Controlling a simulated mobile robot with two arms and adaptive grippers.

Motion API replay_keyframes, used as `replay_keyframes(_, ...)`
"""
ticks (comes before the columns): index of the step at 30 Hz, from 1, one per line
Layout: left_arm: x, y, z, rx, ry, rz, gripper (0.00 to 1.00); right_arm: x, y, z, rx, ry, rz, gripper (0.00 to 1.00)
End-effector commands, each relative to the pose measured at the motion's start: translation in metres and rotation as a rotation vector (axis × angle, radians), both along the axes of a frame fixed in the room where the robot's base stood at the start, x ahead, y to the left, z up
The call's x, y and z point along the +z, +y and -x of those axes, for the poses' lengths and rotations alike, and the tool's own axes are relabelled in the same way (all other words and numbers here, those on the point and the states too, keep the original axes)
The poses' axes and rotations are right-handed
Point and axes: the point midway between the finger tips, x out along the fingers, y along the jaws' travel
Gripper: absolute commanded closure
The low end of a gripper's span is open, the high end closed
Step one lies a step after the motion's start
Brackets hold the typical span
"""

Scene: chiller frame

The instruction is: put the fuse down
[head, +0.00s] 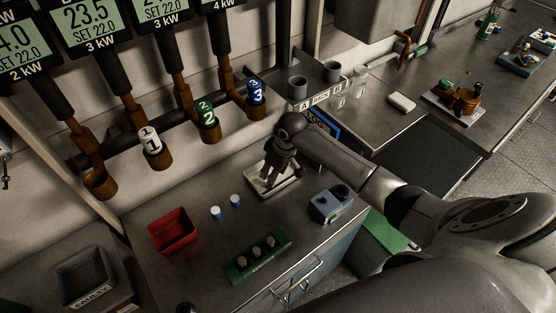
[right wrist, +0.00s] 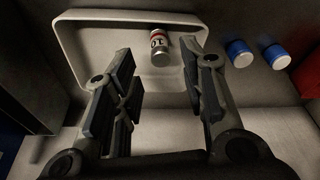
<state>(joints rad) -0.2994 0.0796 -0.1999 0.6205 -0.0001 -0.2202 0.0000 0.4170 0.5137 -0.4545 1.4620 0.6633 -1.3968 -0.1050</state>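My right gripper (head: 276,176) points down over a pale, shallow tray (head: 285,191) on the bench. The right wrist view shows this gripper (right wrist: 158,68) with its two fingers spread apart. A small fuse (right wrist: 160,47) with metal ends and a red and white band is on the tray (right wrist: 105,17), beyond and between the fingertips. A gap shows on both sides of it, and neither finger touches it. I cannot tell whether it stands or lies. In the head view the gripper hides it. My left gripper is not clearly seen.
Two blue and white cylinders (head: 216,212) stand left of the tray. A red bin (head: 173,231), a green holder with several cylinders (head: 257,258) and a blue-grey box (head: 331,203) are on the bench. Numbered pipes (head: 208,122) and a labelled rack (head: 318,88) stand behind.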

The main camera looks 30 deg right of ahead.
Motion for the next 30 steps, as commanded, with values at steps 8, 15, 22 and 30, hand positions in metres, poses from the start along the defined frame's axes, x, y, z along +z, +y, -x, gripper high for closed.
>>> replay_keyframes(8, -0.008, 0.0, 0.0, 0.0, 0.0, 0.0, 0.57, 0.056, -0.007, 0.012, 0.001, -0.005, 0.001, 0.62)
replay_keyframes(15, -0.011, 0.0, 0.0, 0.0, 0.0, 0.0, 0.57, 0.088, -0.011, 0.02, 0.0, -0.001, -0.002, 0.62)
replay_keyframes(22, -0.011, 0.0, 0.0, 0.0, 0.001, 0.0, 0.57, 0.094, -0.011, 0.022, -0.001, 0.001, -0.001, 0.62)
replay_keyframes(30, -0.012, 0.0, 0.001, 0.0, 0.001, 0.0, 0.57, 0.094, -0.011, 0.022, 0.0, 0.0, -0.001, 0.62)
